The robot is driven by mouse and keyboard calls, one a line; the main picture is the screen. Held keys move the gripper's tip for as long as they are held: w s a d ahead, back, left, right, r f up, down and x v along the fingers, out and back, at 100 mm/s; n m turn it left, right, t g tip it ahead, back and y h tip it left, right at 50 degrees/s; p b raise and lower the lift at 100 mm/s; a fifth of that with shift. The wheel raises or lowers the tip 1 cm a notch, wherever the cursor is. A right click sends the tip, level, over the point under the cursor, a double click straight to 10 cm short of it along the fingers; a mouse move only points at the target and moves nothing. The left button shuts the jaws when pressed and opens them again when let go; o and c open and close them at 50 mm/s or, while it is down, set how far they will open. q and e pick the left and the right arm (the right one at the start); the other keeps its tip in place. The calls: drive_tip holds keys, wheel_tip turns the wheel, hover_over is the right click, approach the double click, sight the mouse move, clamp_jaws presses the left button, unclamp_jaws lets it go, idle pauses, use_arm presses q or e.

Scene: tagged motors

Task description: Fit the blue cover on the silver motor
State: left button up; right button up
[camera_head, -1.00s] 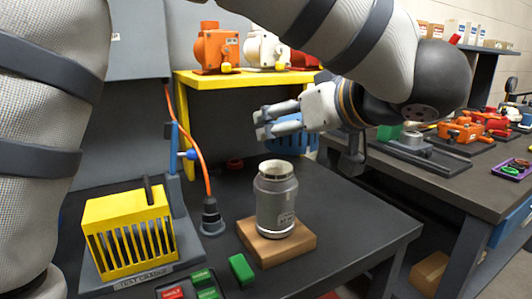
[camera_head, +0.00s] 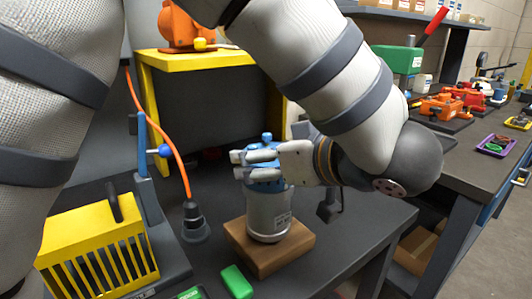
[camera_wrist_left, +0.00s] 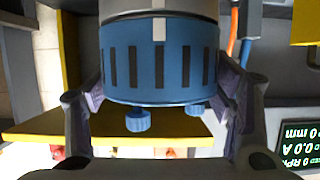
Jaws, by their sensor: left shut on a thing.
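The silver motor (camera_head: 268,216) stands upright on a wooden block on the dark bench. The blue cover (camera_head: 265,187) is over the motor's top, with its blue top knob (camera_head: 267,138) showing above my gripper. My left gripper (camera_head: 238,165) comes in from the right side of the motor and is shut on the cover. In the left wrist view, the slotted blue cover (camera_wrist_left: 147,65) is between the two fingers, and the grey motor body (camera_wrist_left: 200,8) borders it. The fingers hide part of the cover in the head view, so I cannot tell whether it is fully seated. My right gripper is not in view.
The wooden block (camera_head: 270,258) is near the bench's front edge. A yellow slotted box (camera_head: 95,232) and a dark plug-like fitting (camera_head: 194,222) with an orange cable are to the left. A green block (camera_head: 236,281) lies in front. A yellow shelf (camera_head: 200,62) stands behind.

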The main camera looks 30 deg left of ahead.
use_arm(q)
drive_tip(key=o, duration=1.4)
drive_tip(key=shift+f, duration=0.1)
drive_tip(key=shift+d+r, duration=0.15)
drive_tip(key=shift+r, duration=0.1)
drive_tip(key=v, duration=1.1)
drive_tip(key=shift+s+d+r, duration=0.1)
drive_tip(key=shift+d+r, duration=0.05)
drive_tip(key=shift+d, duration=0.1)
